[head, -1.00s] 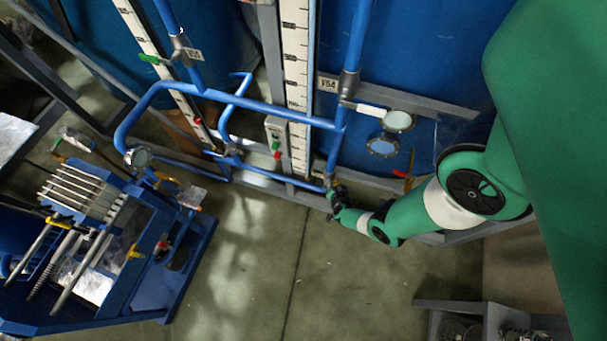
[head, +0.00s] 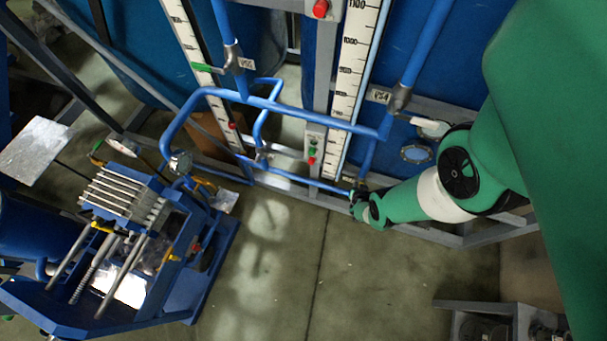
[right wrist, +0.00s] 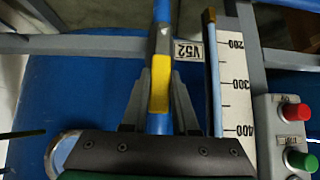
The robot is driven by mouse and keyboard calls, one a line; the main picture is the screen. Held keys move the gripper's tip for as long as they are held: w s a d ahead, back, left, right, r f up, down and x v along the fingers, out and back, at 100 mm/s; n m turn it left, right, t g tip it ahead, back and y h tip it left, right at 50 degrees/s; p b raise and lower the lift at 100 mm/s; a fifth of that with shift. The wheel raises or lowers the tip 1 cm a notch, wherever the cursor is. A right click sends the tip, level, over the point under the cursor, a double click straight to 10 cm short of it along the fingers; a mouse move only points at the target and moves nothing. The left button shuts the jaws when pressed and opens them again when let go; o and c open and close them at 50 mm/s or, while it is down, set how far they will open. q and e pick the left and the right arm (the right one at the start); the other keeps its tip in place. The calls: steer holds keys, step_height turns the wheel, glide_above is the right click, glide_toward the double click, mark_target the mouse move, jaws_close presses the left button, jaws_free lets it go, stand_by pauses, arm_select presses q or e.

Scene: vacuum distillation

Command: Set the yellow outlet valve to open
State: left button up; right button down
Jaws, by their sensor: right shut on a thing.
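The yellow valve handle (right wrist: 160,84) shows in the right wrist view, lying along a blue pipe (right wrist: 158,124) below a tag reading V52 (right wrist: 188,50). My right gripper (right wrist: 162,92) has one finger on each side of the handle and is shut on it. In the head view my right gripper (head: 359,194) is at the low end of the blue pipework, by the frame's bottom rail. The yellow handle cannot be made out there, as the gripper and pipe cover it. My left gripper is not in view.
A ruled white scale (right wrist: 236,90) and a box with a red button (right wrist: 294,111) and a green button (right wrist: 298,160) stand right of the handle. In the head view, a blue plate press (head: 130,230) stands at left. The floor (head: 290,270) between is clear.

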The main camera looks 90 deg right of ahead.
steer(key=c, duration=0.7)
jaws_free()
steer(key=p+v, duration=0.9)
steer(key=v, duration=0.2)
steer(key=shift+a+r, duration=0.15)
steer(key=shift+r, duration=0.05)
